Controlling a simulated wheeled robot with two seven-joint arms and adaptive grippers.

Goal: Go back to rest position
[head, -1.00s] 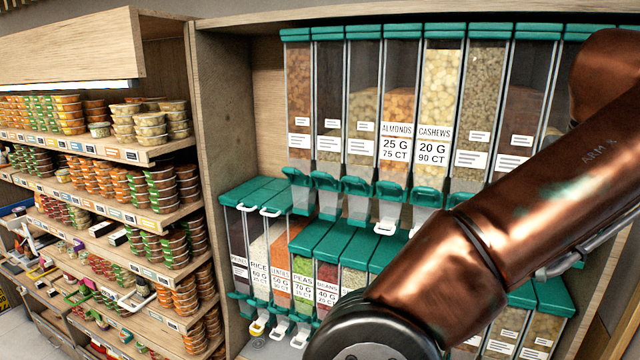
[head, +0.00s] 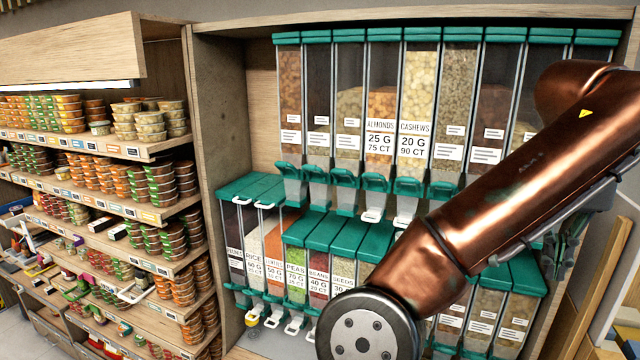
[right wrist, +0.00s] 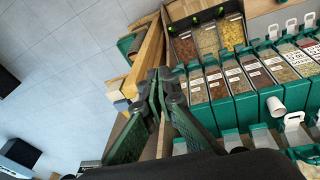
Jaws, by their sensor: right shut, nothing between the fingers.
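My right arm crosses the right side of the head view, in front of the dispensers. My right gripper (head: 558,250) shows partly behind the forearm at the far right, by the end of the dispenser cabinet. In the right wrist view my right gripper (right wrist: 160,82) has its two green fingers together at the tips, with nothing between them. It is over the wooden edge beside the dispensers, and I cannot tell whether it touches. My left gripper is in neither view.
Upper dispensers (head: 380,100) with green lids and lower bins (head: 322,270) fill the wooden cabinet. Shelves of stacked tubs (head: 150,120) stand at left. A white cup-like piece (right wrist: 276,106) is at the bins' front. Grey floor (right wrist: 60,70) is open at the wrist view's left.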

